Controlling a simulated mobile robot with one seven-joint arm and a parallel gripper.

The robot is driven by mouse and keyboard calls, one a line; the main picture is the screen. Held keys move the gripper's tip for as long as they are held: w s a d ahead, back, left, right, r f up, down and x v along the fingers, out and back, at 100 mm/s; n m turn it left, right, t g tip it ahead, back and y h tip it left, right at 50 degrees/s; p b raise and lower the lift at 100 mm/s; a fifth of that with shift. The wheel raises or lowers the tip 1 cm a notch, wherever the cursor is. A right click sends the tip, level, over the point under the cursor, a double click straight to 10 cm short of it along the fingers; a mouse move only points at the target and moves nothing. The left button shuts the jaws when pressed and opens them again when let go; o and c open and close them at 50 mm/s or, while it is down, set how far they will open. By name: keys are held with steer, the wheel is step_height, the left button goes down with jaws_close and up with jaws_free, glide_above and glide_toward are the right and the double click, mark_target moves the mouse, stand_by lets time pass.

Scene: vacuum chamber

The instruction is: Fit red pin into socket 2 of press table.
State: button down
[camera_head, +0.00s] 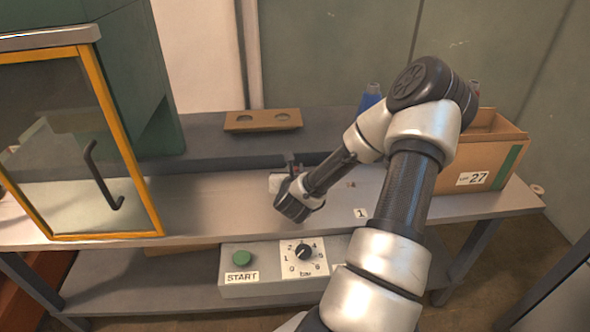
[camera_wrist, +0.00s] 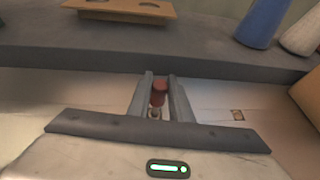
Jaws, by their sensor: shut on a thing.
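A red pin (camera_wrist: 158,92) stands upright between the two fingers of my gripper (camera_wrist: 160,90) in the wrist view. My gripper is shut on it. A small metallic part shows just below the red body; I cannot tell whether it is the pin's lower end or a socket. In the head view my gripper (camera_head: 291,164) is over the back part of the press table (camera_head: 205,200), and the pin is not clear there. A small square socket (camera_wrist: 238,114) lies to the right of the pin, apart from it. A "1" label (camera_head: 360,213) is on the table; no "2" label is readable.
A wooden holder with two holes (camera_head: 262,120) sits on the raised back ledge. A cardboard box marked 27 (camera_head: 490,160) stands at right, near a blue cone-shaped object (camera_head: 370,97). A yellow-framed chamber door (camera_head: 110,140) is at left. A START control box (camera_head: 270,270) is below.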

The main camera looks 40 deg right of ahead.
steer(key=shift+f+b, duration=1.5)
steer(key=shift+f, duration=0.35)
steer(key=shift+f, duration=0.1)
steer(key=shift+f+b, duration=0.3)
steer(key=shift+b, duration=0.05)
steer(key=c, duration=1.5)
jaws_free()
steer(key=shift+r, duration=0.1)
steer(key=shift+c, duration=0.2)
